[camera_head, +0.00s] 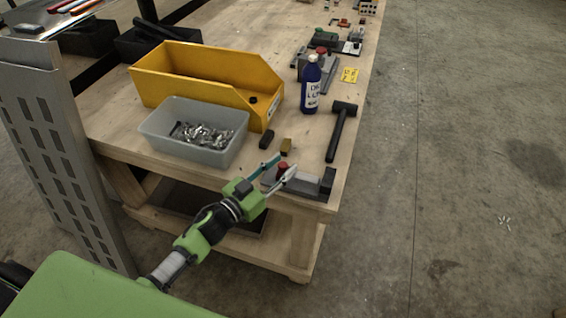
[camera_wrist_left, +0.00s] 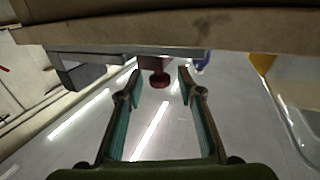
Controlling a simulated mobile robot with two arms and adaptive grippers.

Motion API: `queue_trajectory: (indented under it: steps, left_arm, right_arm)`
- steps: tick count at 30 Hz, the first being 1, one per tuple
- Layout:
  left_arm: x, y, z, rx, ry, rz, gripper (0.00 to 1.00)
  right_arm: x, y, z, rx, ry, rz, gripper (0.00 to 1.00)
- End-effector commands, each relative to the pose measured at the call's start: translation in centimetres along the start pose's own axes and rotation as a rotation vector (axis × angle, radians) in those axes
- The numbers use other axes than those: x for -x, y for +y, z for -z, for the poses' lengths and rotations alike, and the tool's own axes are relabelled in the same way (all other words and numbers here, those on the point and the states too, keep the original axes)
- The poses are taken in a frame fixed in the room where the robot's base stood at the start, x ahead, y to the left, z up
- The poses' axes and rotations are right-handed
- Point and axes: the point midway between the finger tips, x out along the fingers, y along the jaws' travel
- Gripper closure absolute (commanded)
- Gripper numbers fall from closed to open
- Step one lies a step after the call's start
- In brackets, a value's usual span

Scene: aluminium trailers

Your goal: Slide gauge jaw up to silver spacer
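The gauge (camera_head: 312,185) is a low grey fixture at the bench's near right corner, with a dark upright block (camera_head: 328,180) at its right end. A red knob (camera_head: 283,167) sits near its left end, apparently on the sliding jaw. My left gripper (camera_head: 286,162) is open, its two fingers on either side of the knob. In the left wrist view, the knob (camera_wrist_left: 160,79) is between the spread fingertips (camera_wrist_left: 159,82) with gaps on both sides; the gauge's grey rail (camera_wrist_left: 130,53) runs behind. I cannot clearly make out the silver spacer. My right gripper is not in view.
A grey bin of metal parts (camera_head: 165,143) and a yellow bin (camera_head: 205,75) stand to the left. A small dark block (camera_head: 267,139) and a yellow-brown block (camera_head: 286,145) lie behind the gauge. A black mallet (camera_head: 339,133) and a blue bottle (camera_head: 311,87) are farther back.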

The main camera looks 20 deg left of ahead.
Motion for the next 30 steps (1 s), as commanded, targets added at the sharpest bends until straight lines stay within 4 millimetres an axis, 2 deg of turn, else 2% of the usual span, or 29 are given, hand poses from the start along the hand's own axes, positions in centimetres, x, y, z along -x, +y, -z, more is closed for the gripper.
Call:
queue_trajectory:
  steps: [4, 12, 14, 16, 17, 22, 30]
  left_arm:
    - [-0.9, 0.1, 0.0, -0.001, 0.000, -0.001, 0.66]
    - [-1.0, 0.1, -0.1, -0.001, -0.001, -0.001, 0.66]
    - [-1.0, 0.1, -0.1, -0.001, -0.001, -0.001, 0.79]
    - [-0.9, 0.0, 0.0, -0.001, -0.001, -0.001, 0.97]
    - [-0.9, 0.0, 0.0, -0.001, -0.001, -0.001, 1.00]
    - [-1.1, 0.4, 0.0, 0.001, 0.000, -0.001, 1.00]
    - [-2.7, 4.3, 0.0, 0.003, 0.000, -0.001, 1.00]
  right_arm:
    - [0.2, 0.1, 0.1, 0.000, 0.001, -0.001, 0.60]
    - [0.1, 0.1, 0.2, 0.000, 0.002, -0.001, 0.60]
    - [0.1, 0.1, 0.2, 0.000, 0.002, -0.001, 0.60]
    - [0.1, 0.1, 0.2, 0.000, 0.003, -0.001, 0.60]
    - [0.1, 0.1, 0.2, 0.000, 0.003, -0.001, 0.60]
    - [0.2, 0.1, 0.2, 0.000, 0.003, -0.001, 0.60]
    - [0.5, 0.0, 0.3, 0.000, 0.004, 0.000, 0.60]
